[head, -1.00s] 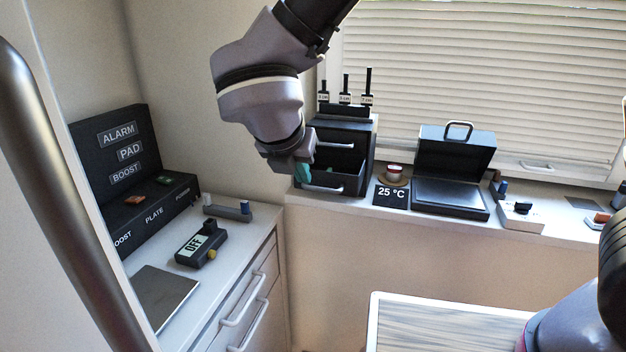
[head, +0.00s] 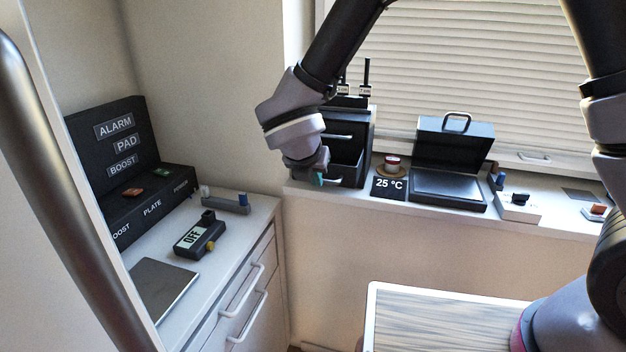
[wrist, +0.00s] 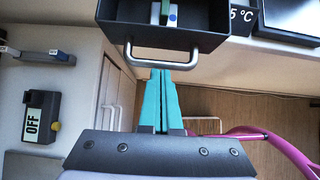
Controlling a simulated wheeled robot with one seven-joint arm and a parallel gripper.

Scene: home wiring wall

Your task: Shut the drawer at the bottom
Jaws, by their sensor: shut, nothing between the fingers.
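A small black drawer unit (head: 352,131) stands on the window sill. Its bottom drawer (head: 347,172) is pulled out, and its upper drawer looks shut. In the wrist view the open bottom drawer (wrist: 105,17) fills the top, with its pale bar handle (wrist: 162,59) facing me. A small grey and green thing with a blue dot lies inside it. My gripper (head: 319,179) is in front of the drawer's left part, partly hiding it. In the wrist view my gripper's teal fingers (wrist: 161,73) are shut and empty, tips close to the handle. I cannot tell whether they touch it.
Right of the unit are a 25 °C display (head: 389,188), a round red-topped thing (head: 391,163) and an open black case (head: 450,188). A counter (head: 226,270) with handled drawers, an OFF device (head: 197,238) and a labelled black panel is at left. A wood-topped table (head: 440,322) is in front.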

